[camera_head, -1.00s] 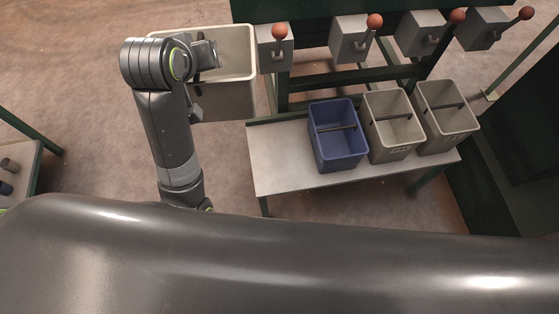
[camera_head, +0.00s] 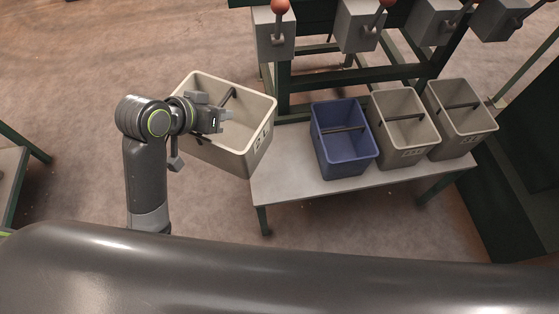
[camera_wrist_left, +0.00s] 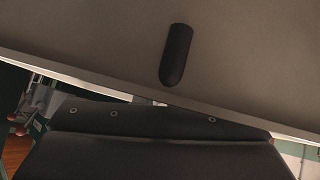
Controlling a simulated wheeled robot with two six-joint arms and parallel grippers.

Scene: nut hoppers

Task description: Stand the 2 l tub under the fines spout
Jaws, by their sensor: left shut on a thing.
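A beige tub (camera_head: 262,150) with a dark handle bar hangs at the left of the bench in the head view, turned at an angle, its right corner near the bench's left end. Small marks on its right face are too small to read. My left gripper (camera_head: 214,121) is shut on its near left wall; in the left wrist view the grey tub wall (camera_wrist_left: 85,35) fills the top. Several grey boxes with red-knobbed levers are at the top; the nearest to the tub is the leftmost box (camera_head: 275,38). I cannot tell which one is the fines spout. My right gripper is not seen.
On the bench (camera_head: 285,185) stand a blue tub (camera_head: 343,158) and two beige tubs, a middle one (camera_head: 408,155) and a right one (camera_head: 462,143). The bench's left end is clear. Green frame legs rise behind. Another table edge (camera_head: 12,175) is at far left.

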